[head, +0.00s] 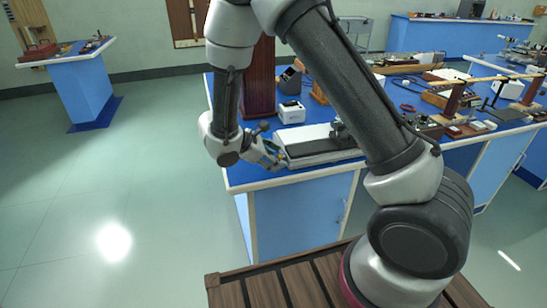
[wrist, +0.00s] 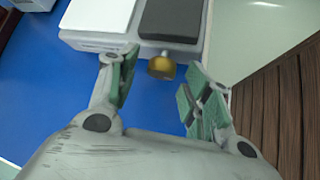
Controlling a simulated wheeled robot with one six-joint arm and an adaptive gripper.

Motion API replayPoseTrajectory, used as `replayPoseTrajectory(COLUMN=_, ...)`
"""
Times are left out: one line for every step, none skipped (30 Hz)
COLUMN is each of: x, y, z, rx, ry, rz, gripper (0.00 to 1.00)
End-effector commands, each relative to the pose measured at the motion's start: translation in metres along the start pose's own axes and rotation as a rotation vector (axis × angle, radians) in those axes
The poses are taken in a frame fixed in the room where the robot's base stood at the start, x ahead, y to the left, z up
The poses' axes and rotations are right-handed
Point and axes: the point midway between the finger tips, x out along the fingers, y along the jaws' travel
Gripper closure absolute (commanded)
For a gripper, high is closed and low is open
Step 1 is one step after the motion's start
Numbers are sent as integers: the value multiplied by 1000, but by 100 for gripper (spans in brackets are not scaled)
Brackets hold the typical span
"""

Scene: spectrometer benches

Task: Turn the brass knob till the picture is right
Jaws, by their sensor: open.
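In the wrist view the brass knob (wrist: 162,67) sticks out from the near side of a white and dark instrument (wrist: 98,40). My gripper (wrist: 160,85) is open, its green-padded fingers apart to the left and right of the knob. The knob lies between the fingertips in the picture; I cannot tell how deep it sits between them, and no touch shows. In the head view my gripper (head: 279,157) is at the left end of the instrument (head: 315,143), near the bench's front left corner. The knob is not clear there. No picture display can be made out.
The instrument stands on a blue bench top (head: 233,172) with a pale edge. A small white box (head: 291,112) and a tall dark wooden block (head: 260,80) stand behind it. More apparatus crowds the bench to the right. Open floor (head: 130,180) lies to the left.

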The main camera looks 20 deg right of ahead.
Motion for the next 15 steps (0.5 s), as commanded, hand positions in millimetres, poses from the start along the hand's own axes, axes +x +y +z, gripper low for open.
replayPoseTrajectory(x=0, y=0, z=0, rx=0, ry=0, rz=0, gripper=51)
replayPoseTrajectory(x=0, y=0, z=0, rx=0, ry=0, rz=0, gripper=51)
replayPoseTrajectory(x=0, y=0, z=0, rx=0, ry=0, rz=0, gripper=51)
replayPoseTrajectory(x=0, y=0, z=0, rx=0, ry=0, rz=0, gripper=51)
replayPoseTrajectory(x=0, y=0, z=0, rx=0, ry=0, rz=0, gripper=51)
replayPoseTrajectory(x=0, y=0, z=0, rx=0, ry=0, rz=0, gripper=54)
replayPoseTrajectory(x=0, y=0, z=0, rx=0, ry=0, rz=0, gripper=60)
replayPoseTrajectory(x=0, y=0, z=0, rx=0, ry=0, rz=0, gripper=65)
replayPoseTrajectory(x=0, y=0, z=0, rx=0, ry=0, rz=0, gripper=72)
replayPoseTrajectory(x=0, y=0, z=0, rx=0, ry=0, rz=0, gripper=78)
replayPoseTrajectory(x=0, y=0, z=0, rx=0, ry=0, rz=0, gripper=83)
replayPoseTrajectory(x=0, y=0, z=0, rx=0, ry=0, rz=0, gripper=91)
replayPoseTrajectory(x=0, y=0, z=0, rx=0, ry=0, rz=0, gripper=96)
replayPoseTrajectory(x=0, y=0, z=0, rx=0, ry=0, rz=0, gripper=96)
replayPoseTrajectory(x=0, y=0, z=0, rx=0, ry=0, rz=0, gripper=96)
